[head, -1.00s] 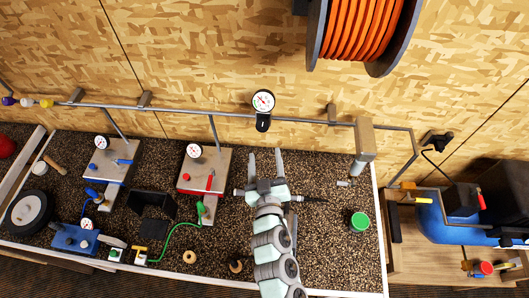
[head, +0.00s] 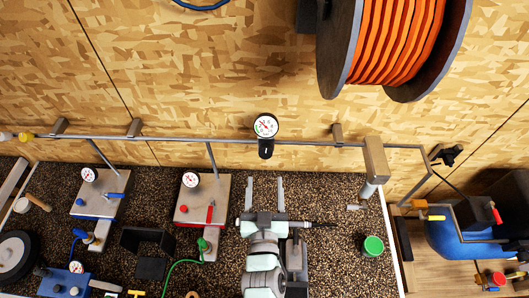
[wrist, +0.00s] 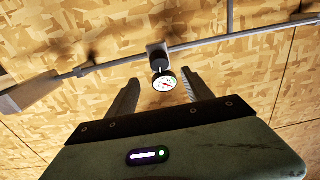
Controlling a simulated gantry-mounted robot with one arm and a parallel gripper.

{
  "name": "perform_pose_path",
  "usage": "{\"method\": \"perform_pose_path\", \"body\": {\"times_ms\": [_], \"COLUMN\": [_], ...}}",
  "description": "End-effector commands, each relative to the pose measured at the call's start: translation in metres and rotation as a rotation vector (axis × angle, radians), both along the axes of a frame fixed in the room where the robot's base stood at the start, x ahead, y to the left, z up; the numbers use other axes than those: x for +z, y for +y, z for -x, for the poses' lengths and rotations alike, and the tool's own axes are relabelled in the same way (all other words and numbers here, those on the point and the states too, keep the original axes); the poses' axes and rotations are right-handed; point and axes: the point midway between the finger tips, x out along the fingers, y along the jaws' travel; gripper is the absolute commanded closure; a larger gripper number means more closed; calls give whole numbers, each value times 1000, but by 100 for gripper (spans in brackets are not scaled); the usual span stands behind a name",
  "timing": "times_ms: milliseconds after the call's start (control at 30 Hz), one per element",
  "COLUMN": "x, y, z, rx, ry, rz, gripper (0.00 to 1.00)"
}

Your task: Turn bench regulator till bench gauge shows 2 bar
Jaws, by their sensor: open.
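The bench gauge (head: 266,126) is a round white dial on the pipe along the wall. The black bench regulator (head: 266,149) hangs just below it. The dial is too small to read for certain. My gripper (head: 265,182) is open and empty, its two fingers pointing toward the wall, below the regulator in the head view and apart from it. In the wrist view the bench gauge (wrist: 165,83) and black regulator body (wrist: 159,64) show between the open fingers (wrist: 160,77), beyond the tips.
A grey pipe (head: 330,144) runs along the wall. Two metal stands with gauges, one with a red base (head: 201,200) and one with a blue base (head: 101,193), stand to the left. A green-capped can (head: 373,246) stands to the right. An orange hose reel (head: 395,45) hangs above.

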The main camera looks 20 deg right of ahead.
Motion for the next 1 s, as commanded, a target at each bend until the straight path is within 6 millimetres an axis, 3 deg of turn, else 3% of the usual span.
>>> {"method": "perform_pose_path", "body": {"times_ms": [500,700,1000], "x": [4,1,1], "y": [-33,-38,-39], "z": [-74,-87,-89], "rx": [-2,-1,0], "ry": [-1,1,-1], "rz": [2,1,1], "gripper": [41,41,41]}}
